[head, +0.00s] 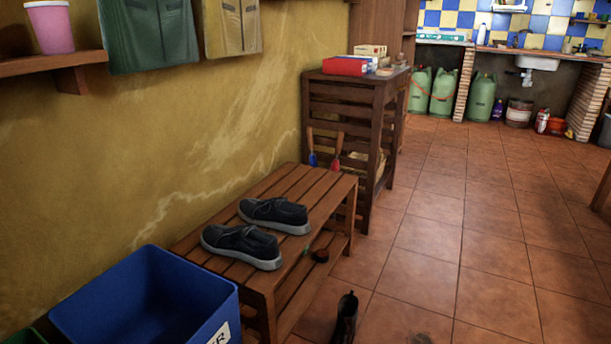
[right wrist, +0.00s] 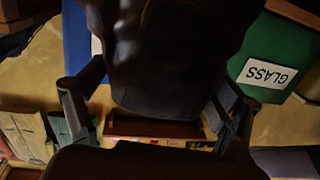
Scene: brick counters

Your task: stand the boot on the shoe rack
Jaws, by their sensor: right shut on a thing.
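My right gripper (right wrist: 155,108) shows in the right wrist view, its two fingers closed around a large dark thing that looks like the boot (right wrist: 165,60). The picture is upside down, and much of the boot is dark or cut off. The wooden slatted shoe rack (head: 290,182) stands along the yellow wall. My left gripper is not in view.
Two dark shoes, a far one (head: 275,214) and a near one (head: 241,245), sit on the rack's top. The top's far end is bare.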

